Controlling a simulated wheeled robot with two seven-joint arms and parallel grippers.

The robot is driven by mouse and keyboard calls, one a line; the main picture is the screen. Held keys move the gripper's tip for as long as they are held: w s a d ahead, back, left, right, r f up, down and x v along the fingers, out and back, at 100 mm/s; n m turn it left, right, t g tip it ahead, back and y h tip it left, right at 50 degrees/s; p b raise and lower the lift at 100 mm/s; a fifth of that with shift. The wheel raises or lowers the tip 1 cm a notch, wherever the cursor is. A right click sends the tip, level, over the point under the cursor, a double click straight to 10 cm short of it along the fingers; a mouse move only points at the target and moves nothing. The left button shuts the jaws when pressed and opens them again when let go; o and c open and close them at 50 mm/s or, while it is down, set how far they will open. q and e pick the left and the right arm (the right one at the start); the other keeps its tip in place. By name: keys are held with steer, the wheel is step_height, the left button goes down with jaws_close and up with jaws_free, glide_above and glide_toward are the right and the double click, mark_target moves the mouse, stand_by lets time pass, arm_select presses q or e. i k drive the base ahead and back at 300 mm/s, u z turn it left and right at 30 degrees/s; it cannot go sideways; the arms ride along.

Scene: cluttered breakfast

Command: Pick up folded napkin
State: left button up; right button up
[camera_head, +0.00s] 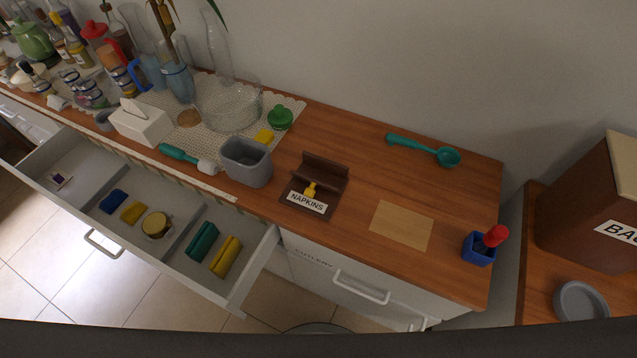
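Neither of my grippers is in the head view. An open white drawer (255,262) holds a folded green cloth (203,241) and a folded yellow cloth (227,256) side by side in its right compartment; both look like folded napkins. A smaller blue piece (113,201) and a smaller yellow piece (134,211) lie further left in the drawer, beside a round jar-like item (156,224). A brown holder labelled NAPKINS (325,171) stands on the counter with a small yellow object (310,190) at its front.
A grey bin (247,163), a teal-handled brush-like tool (185,158) and a white tissue box (141,122) stand near the counter edge above the drawer. Bottles and glassware crowd the back left. A teal scoop (424,149) and a blue cup (478,249) are on the right.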

mark_target(223, 261)
steer(key=z, duration=0.55)
steer(key=k, duration=1.35)
steer(key=u, duration=0.15)
steer(key=i, duration=0.65)
steer(key=u, duration=0.9)
steer(key=i, duration=0.45)
steer(key=u, duration=0.3)
